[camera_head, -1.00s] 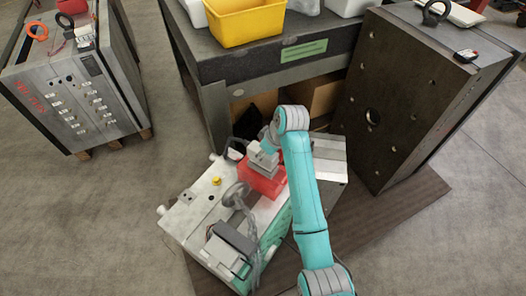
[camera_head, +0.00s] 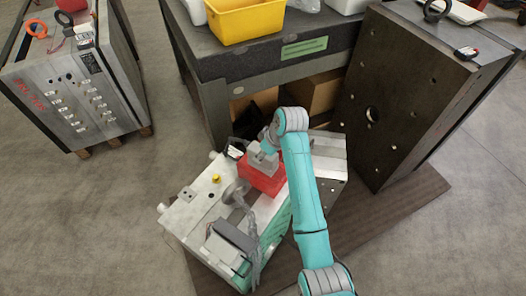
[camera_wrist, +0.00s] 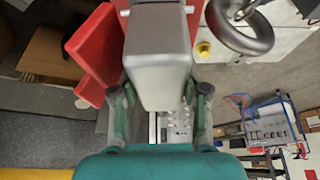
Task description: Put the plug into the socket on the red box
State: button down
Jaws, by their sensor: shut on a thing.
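The red box (camera_head: 268,182) sits on the light metal mould base, below my gripper in the head view. It also shows in the wrist view (camera_wrist: 92,45), partly hidden behind the grey plug. My gripper (camera_head: 263,152) is above the red box. In the wrist view my gripper (camera_wrist: 160,98) has its fingers on both sides of the grey, blocky plug (camera_wrist: 160,55), shut on it. The plug's far end and the socket are hidden, so I cannot tell whether the plug touches or enters the socket.
The mould base (camera_head: 188,212) carries a metal ring (camera_head: 236,192), a yellow knob (camera_head: 216,179) and a dark grey connector with cables (camera_head: 233,238). A workbench (camera_head: 215,70) with a yellow bin (camera_head: 245,22) stands behind. A large dark plate (camera_head: 400,105) stands at right.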

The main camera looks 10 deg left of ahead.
jog(key=shift+f, duration=0.3)
dwell(0.5)
jog(key=shift+c, duration=2.4)
grip_release()
